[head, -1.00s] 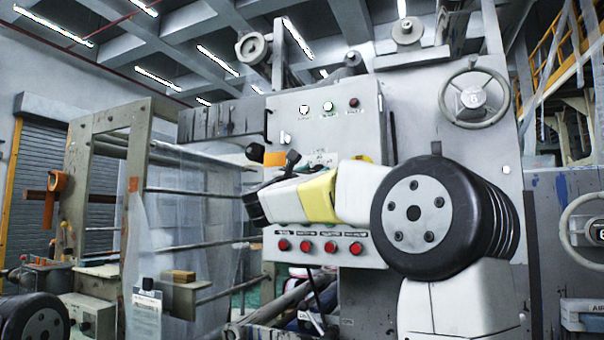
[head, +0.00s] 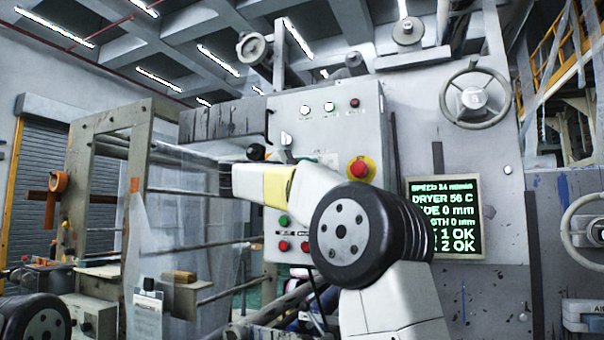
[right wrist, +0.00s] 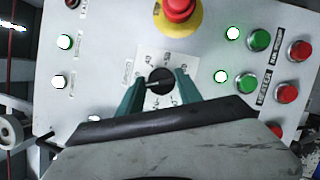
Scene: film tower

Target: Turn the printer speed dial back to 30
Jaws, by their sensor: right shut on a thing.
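The black speed dial (right wrist: 160,80) sits on a white scale plate (right wrist: 150,62) in the right wrist view. A pale pointer line on it points left in that view; the scale marks are too small to read. The teal fingers of my right gripper (right wrist: 158,92) stand on both sides of the dial, shut on it. In the head view my right arm hides the dial and fingers. The green-text display (head: 444,220) reads a speed that looks like 34, and dryer 56 C. My left gripper is not in view.
A red emergency stop (head: 358,169) on a yellow ring sits close to the dial; it also shows in the right wrist view (right wrist: 178,8). Green buttons (right wrist: 258,40), red buttons (right wrist: 299,51) and lit lamps surround the dial. A handwheel (head: 474,98) is at upper right.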

